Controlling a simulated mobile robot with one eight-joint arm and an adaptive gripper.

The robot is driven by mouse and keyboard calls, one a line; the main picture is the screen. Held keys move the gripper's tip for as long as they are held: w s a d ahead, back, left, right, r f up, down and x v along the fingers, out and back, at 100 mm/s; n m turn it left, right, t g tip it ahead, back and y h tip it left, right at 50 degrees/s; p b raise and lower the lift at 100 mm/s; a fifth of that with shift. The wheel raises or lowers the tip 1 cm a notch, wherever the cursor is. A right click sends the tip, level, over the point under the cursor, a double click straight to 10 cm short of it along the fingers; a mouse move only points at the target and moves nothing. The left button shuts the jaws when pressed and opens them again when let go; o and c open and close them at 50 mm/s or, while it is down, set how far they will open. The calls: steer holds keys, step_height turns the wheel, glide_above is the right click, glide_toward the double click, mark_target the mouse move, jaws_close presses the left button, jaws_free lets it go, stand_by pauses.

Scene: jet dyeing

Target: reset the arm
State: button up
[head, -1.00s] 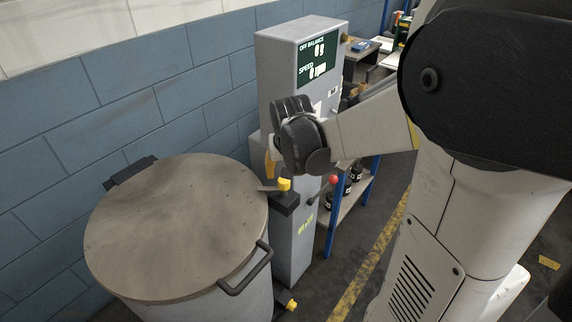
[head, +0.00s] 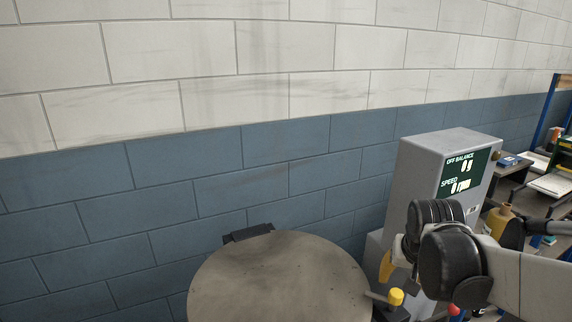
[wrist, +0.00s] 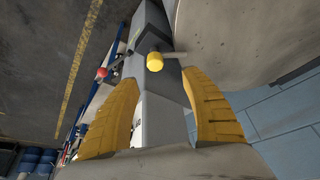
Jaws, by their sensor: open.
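My gripper shows in the wrist view (wrist: 163,112) as two yellow fingers spread wide apart with nothing between them. In the head view only part of one yellow finger (head: 386,266) shows beside my dark wrist joint. The gripper is in front of the grey machine cabinet (head: 417,165), whose screen reads OFF BALANCE and SPEED. A yellow knob (head: 396,297) on a lever stands below the gripper, and it also shows beyond the fingers in the wrist view (wrist: 155,62). The knob and fingers look apart.
A large round drum with a brown-grey lid (head: 280,285) stands left of the cabinet, close to the blue and white block wall (head: 200,180). A red knob (wrist: 101,73) sits beside the cabinet. Desks with papers (head: 548,185) are at the right. Floor with a yellow line (wrist: 75,70) is open.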

steer(key=s+a+r+n+t+y, duration=0.1)
steer(key=s+a+r+n+t, duration=0.1)
steer(key=s+a, duration=1)
steer(key=shift+s+r+n+t+y, duration=0.35)
steer(key=shift+r+n+t+y, duration=0.1)
steer(key=shift+n, duration=0.75)
